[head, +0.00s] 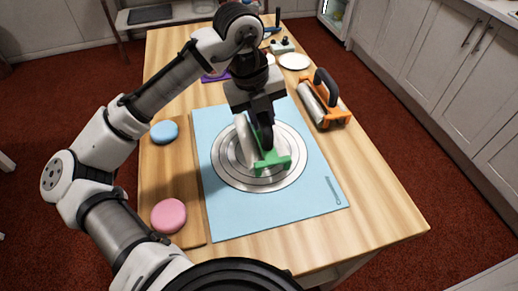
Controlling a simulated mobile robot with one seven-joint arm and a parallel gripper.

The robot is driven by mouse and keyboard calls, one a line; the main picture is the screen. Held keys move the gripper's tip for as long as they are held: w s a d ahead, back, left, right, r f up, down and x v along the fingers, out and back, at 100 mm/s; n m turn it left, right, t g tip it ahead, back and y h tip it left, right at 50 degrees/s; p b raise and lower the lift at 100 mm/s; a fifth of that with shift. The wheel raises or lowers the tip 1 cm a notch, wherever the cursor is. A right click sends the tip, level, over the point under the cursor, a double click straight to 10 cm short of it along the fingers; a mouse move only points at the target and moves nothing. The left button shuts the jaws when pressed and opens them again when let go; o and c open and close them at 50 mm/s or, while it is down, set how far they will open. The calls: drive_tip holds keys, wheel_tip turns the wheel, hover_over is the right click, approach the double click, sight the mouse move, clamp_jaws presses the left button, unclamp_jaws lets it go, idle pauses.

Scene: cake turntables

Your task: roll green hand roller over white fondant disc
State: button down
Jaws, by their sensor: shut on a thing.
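The green hand roller (273,162) is over the silver round turntable (228,171), with its pale cylinder (242,134) on the left side. My gripper (266,139) is shut on the roller from above and hides its handle. I cannot tell whether the roller touches the surface below it. No white fondant disc shows clearly on the turntable; the roller and gripper cover part of its middle. A flat white disc (294,61) lies at the back of the table, and I cannot tell if it is fondant or a plate.
The turntable is on a light blue mat (233,220). An orange roller (325,104) stands right of the mat. The table's front right (375,215) is clear.

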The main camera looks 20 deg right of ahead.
drive_tip(key=shift+s+f, duration=0.1)
drive_tip(key=shift+f, duration=0.1)
drive_tip(key=shift+d+f+p, duration=0.1)
drive_tip(key=shift+d+p, duration=0.2)
drive_tip(key=shift+d, duration=0.15)
drive_tip(key=shift+a, duration=0.1)
drive_tip(key=shift+a, duration=0.65)
idle(0.4)
drive_tip(key=shift+a+f, duration=0.1)
drive_tip(key=shift+a, duration=0.5)
